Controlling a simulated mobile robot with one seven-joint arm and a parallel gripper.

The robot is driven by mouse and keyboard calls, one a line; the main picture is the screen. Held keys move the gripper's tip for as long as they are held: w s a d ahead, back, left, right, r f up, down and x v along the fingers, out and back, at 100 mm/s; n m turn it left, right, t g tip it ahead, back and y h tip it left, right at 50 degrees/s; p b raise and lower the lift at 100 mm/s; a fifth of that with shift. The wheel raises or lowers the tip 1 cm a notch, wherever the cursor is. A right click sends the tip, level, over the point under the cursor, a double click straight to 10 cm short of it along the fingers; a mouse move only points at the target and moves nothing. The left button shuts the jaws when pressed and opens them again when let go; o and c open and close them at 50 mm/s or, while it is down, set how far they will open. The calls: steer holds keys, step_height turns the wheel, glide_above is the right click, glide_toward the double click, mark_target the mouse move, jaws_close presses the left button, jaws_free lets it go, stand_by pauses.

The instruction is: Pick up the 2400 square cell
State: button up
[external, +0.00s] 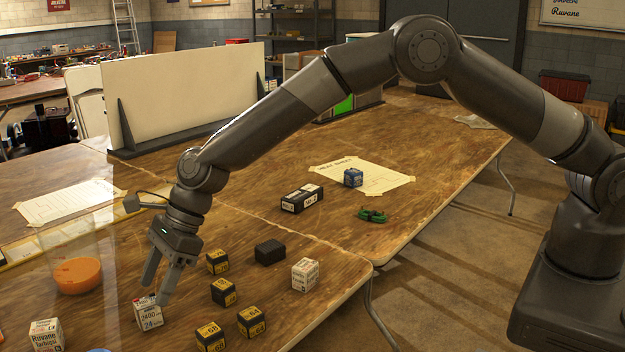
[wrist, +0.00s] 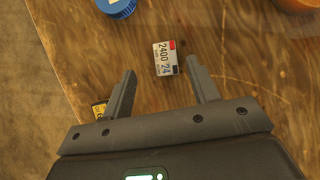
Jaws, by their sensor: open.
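The 2400 square cell is a small white block (external: 149,315) with dark "2400 24" print, standing on the wooden table at the lower left of the external view. In the wrist view it shows (wrist: 163,52) with a red patch, ahead of and between the fingertips. My gripper (external: 156,293) points down with its fingers spread, its tips just above or beside the cell's top. In the wrist view my gripper (wrist: 160,67) is open, with nothing held. Whether a finger touches the cell I cannot tell.
Several yellow-and-black cells (external: 224,291) stand to the right. A black block (external: 270,252) and a white box (external: 305,274) are beyond them. An orange bowl (external: 77,275) is at the left, another white box (external: 46,336) at the front left. A blue round thing (wrist: 117,6) is near the cell.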

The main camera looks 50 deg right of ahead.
mark_target(145, 300)
steer(key=shift+w+x, duration=0.2)
steer(key=shift+x, duration=1.45)
steer(key=shift+w+x, duration=0.15)
steer(key=shift+x, duration=1.5)
steer(key=shift+c, duration=0.4)
steer(key=shift+r, duration=0.1)
steer(key=c, duration=1.1)
steer(key=shift+r, duration=0.1)
